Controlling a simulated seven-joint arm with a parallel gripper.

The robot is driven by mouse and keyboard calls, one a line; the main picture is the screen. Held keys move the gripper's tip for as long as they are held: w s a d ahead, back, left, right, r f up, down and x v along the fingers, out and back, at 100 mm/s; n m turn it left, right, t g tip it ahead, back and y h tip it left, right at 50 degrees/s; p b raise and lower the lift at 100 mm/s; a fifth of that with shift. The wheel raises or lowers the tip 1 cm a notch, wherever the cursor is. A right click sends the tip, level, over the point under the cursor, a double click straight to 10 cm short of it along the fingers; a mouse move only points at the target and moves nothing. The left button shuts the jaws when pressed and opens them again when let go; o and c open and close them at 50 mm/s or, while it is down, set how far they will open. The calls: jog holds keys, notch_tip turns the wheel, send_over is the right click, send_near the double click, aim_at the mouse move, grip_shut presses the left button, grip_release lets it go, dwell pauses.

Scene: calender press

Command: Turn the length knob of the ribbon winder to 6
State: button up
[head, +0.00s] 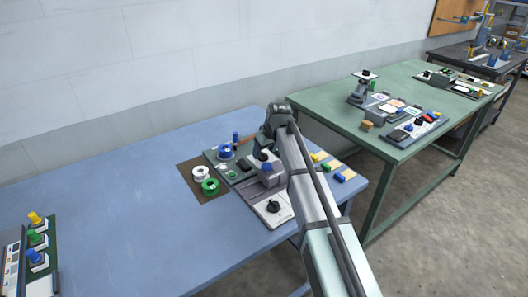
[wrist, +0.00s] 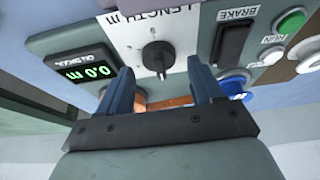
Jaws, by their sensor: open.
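The length knob (wrist: 157,53) is a black knob on a white plate marked LENGTH m, in the upper middle of the wrist view. A narrow end of it points down in the picture; I cannot read its scale number. My gripper (wrist: 165,72) is open, with its two blue fingers apart. The knob shows between and beyond the fingertips, and nothing is held. A dark display (wrist: 88,72) left of the knob reads 0.0 m in green. In the head view my arm covers part of the ribbon winder (head: 235,168), and my fingertips cannot be made out.
A black BRAKE switch (wrist: 231,45) and a green RUN button (wrist: 290,20) lie right of the knob. A white spool (head: 200,173) and a green spool (head: 210,186) stand on a brown mat. The blue table (head: 130,200) is clear at its middle left.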

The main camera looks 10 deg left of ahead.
jog(key=shift+w+a+f, duration=0.1)
jog(key=shift+a+f, duration=0.05)
jog(key=shift+f, duration=0.3)
jog(key=shift+c, duration=0.4)
jog(key=c, duration=0.9)
